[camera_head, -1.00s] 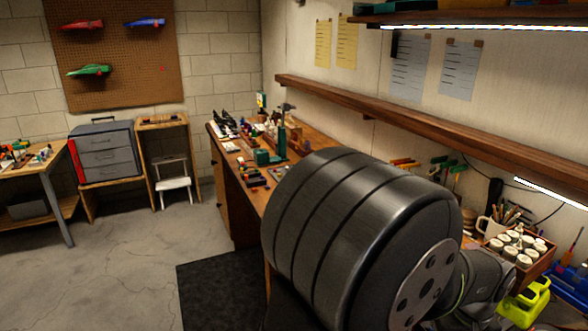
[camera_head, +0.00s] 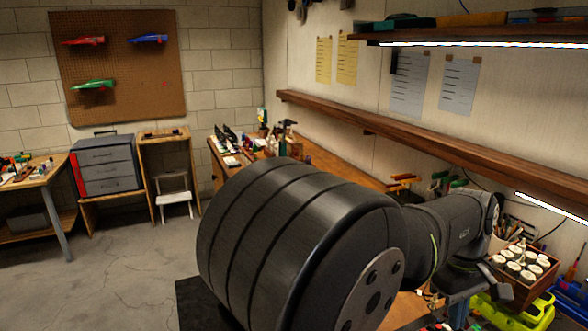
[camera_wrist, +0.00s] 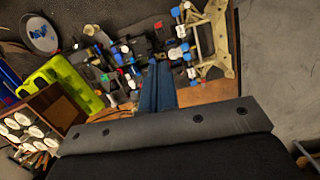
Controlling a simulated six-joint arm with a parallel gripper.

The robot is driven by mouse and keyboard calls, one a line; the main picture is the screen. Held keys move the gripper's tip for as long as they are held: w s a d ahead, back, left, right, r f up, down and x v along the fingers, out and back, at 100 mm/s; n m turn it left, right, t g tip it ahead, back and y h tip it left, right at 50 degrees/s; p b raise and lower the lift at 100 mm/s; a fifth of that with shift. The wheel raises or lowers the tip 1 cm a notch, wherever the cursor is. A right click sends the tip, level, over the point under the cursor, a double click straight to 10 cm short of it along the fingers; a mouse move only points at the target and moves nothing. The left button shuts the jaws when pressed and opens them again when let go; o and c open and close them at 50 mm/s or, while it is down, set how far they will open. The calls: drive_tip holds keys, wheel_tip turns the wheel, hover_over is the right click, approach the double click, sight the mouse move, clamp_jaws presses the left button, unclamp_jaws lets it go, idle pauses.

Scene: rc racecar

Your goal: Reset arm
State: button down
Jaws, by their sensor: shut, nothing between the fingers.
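My gripper (camera_wrist: 156,68) shows in the wrist view as two blue fingers lying together, shut and empty. It is above the workbench, beside dark car parts (camera_wrist: 130,55) with blue, red and white pieces. A beige chassis part (camera_wrist: 209,42) lies right of the fingers. In the head view, my large dark arm link fills the lower middle and hides much of the bench. My wrist shows behind it on the right, and the fingertips are not clear there.
A yellow-green holder (camera_wrist: 72,80) and a wooden box of white-capped jars (camera_head: 524,263) stand at the bench's right. A long wooden shelf (camera_head: 400,138) runs along the wall. A drawer cabinet (camera_head: 107,166) and a step stool (camera_head: 173,200) stand far left. The floor between is clear.

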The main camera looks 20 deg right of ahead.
drive_tip(key=shift+n, duration=0.4)
drive_tip(key=f, duration=0.4)
drive_tip(key=shift+s+f, duration=0.25)
drive_tip(key=s+r+t, duration=0.3)
drive_tip(key=s+t, duration=0.2)
drive_tip(key=shift+s, duration=0.35)
drive_tip(key=shift+a, duration=0.1)
idle(0.3)
drive_tip(key=x, duration=1.2)
drive_tip(key=shift+s+f, duration=0.25)
drive_tip(key=shift+f, duration=0.8)
